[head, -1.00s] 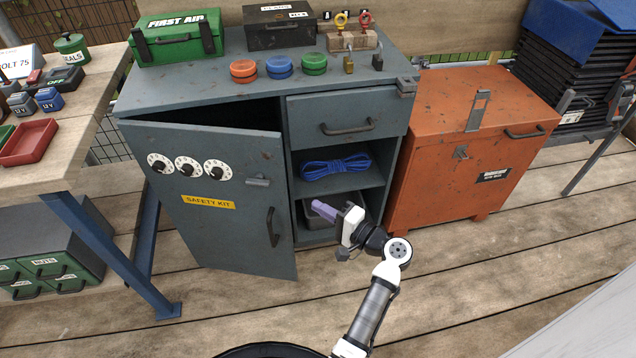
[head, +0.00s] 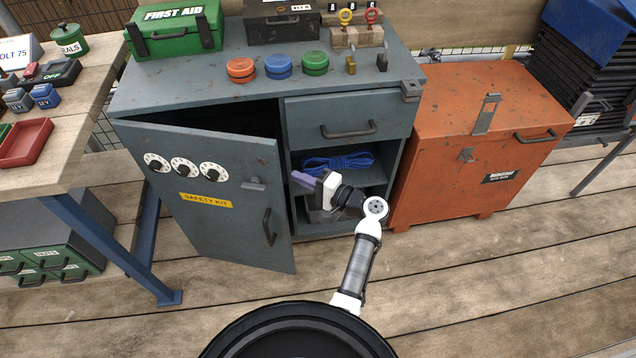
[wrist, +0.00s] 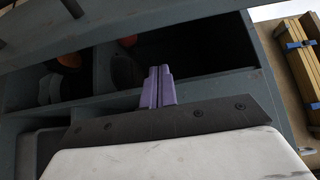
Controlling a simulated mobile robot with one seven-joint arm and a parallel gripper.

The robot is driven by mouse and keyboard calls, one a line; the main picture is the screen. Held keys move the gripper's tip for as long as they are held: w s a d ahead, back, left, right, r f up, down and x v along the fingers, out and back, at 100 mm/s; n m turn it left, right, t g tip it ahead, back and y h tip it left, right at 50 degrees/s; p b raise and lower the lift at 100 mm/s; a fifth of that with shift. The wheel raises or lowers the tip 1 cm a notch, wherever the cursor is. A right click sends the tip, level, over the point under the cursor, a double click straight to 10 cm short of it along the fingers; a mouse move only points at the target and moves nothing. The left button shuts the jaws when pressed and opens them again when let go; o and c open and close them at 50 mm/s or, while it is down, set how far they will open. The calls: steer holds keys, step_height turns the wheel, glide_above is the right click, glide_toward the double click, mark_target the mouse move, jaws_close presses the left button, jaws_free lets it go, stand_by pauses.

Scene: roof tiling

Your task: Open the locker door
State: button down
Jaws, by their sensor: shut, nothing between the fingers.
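The grey locker door (head: 205,230), with several white dials, a yellow SAFETY KIT label (head: 205,200) and a dark handle (head: 269,227), stands ajar. A dark gap shows along its top, and its free edge is on the right. A small latch lever (head: 254,184) sits above the handle. My gripper (head: 295,179) is shut and empty, its purple fingers just right of the door's free edge, in front of the open shelves. Whether they touch the door cannot be told. In the wrist view the shut fingers (wrist: 157,87) point at dark compartments inside the cabinet.
A drawer (head: 348,118) and shelves with blue rope (head: 338,162) are right of the door. An orange chest (head: 470,150) stands further right. A workbench (head: 75,150) with a blue leg is on the left. The plank floor (head: 480,270) in front is clear.

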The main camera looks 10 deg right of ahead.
steer(key=shift+s+a+p, duration=0.4)
steer(key=shift+s+a, duration=0.15)
steer(key=shift+a, duration=0.25)
steer(key=shift+s+a+p, duration=0.4)
steer(key=shift+s+a, duration=0.15)
steer(key=shift+a, duration=0.25)
